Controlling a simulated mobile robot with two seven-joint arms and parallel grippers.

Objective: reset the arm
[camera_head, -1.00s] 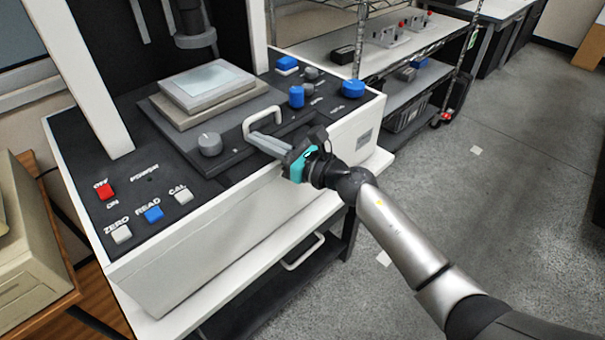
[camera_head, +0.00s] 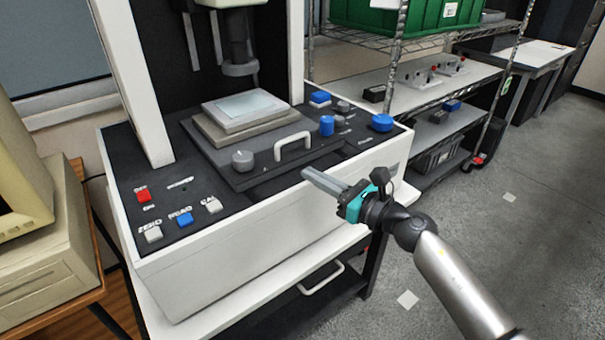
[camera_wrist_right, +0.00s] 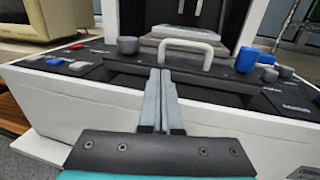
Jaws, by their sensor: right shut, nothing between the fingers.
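My right gripper (camera_head: 312,181) is shut and empty, in front of the measuring machine (camera_head: 230,262) and a little above its front edge. It is apart from the white handle (camera_head: 293,146) on the machine's dark stage. In the right wrist view the two grey fingers (camera_wrist_right: 162,85) lie together and point at the machine, with the white handle (camera_wrist_right: 187,48) beyond them. My right arm reaches in from the lower right of the head view. My left gripper is not in view.
The machine's panel has a red switch (camera_head: 142,195), a blue READ button (camera_head: 184,218) and blue knobs (camera_head: 382,122) at the right. A beige computer (camera_head: 45,215) stands on a wooden desk at left. A wire shelf (camera_head: 400,85) stands behind. Grey floor at right is open.

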